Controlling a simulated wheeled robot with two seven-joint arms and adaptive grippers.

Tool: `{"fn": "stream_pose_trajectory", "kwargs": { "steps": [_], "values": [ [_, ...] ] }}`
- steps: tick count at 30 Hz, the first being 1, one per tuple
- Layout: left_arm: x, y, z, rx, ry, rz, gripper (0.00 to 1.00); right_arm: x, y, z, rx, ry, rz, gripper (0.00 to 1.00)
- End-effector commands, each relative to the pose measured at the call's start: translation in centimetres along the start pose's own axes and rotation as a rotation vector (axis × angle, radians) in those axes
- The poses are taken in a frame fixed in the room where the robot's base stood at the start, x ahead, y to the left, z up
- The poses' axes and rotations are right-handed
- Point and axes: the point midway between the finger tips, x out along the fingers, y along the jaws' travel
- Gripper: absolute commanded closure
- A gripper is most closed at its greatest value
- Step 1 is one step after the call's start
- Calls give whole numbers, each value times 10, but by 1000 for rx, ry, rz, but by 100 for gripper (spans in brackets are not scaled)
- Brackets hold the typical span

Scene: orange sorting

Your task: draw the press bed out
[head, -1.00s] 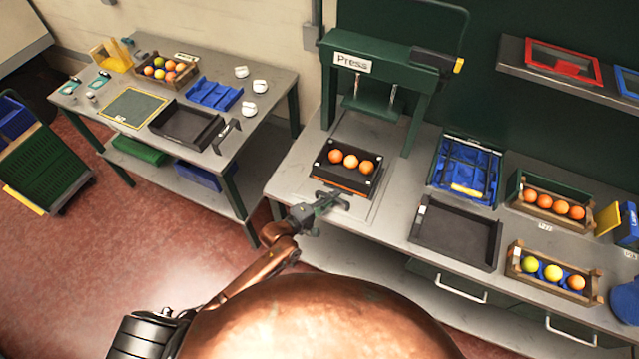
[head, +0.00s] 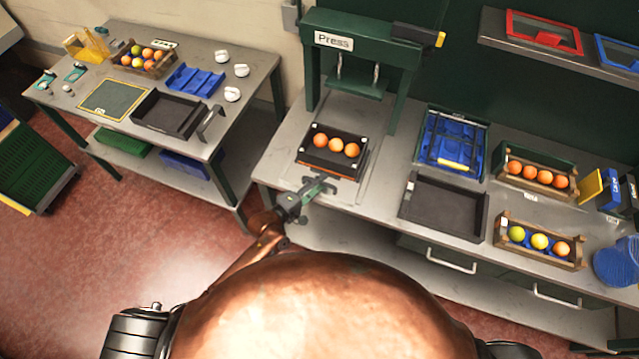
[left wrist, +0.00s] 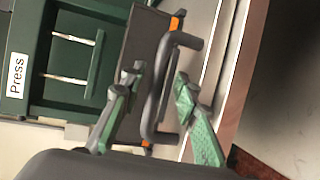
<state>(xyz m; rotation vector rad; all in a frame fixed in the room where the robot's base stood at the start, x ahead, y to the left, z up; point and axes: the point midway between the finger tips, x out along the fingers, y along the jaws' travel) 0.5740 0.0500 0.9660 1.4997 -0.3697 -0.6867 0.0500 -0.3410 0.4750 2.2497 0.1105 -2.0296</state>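The press bed (head: 312,161) is a dark tray with three oranges (head: 336,146) on it. It lies on the bench in front of the green press (head: 360,49). Its dark bar handle (left wrist: 153,105) points to the bench's front edge. My left gripper (head: 318,186) is at the handle. In the left wrist view my left gripper (left wrist: 158,83) is open, with one green finger on each side of the handle bar and gaps visible. Contact with the bar cannot be made out. My right gripper is not in view.
A dark empty tray (head: 408,208), a blue rack (head: 483,157) and two fruit crates (head: 507,243) stand to the right on the bench. A side table (head: 238,120) with trays and white items stands at the left. Red floor (head: 75,260) lies clear between.

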Motion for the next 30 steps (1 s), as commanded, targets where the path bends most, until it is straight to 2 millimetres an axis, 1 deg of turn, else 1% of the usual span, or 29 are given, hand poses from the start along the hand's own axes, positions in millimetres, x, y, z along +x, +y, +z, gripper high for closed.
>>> {"fn": "stream_pose_trajectory", "kwargs": {
  "steps": [6,10,14,18,24,27,30],
  "values": [
    [0,1,-1,1,1,1,71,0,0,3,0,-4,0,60],
    [-10,0,-2,1,2,0,71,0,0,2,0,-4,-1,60],
    [-32,0,-1,2,2,-1,71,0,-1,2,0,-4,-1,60],
    [-62,-1,-1,1,1,-2,71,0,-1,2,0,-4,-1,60],
    [-99,-1,-1,2,1,-3,71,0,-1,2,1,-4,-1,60],
    [-110,0,-1,1,1,-1,71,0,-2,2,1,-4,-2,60],
    [-117,0,-1,0,1,-1,71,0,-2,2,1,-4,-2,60]
  ]
}}
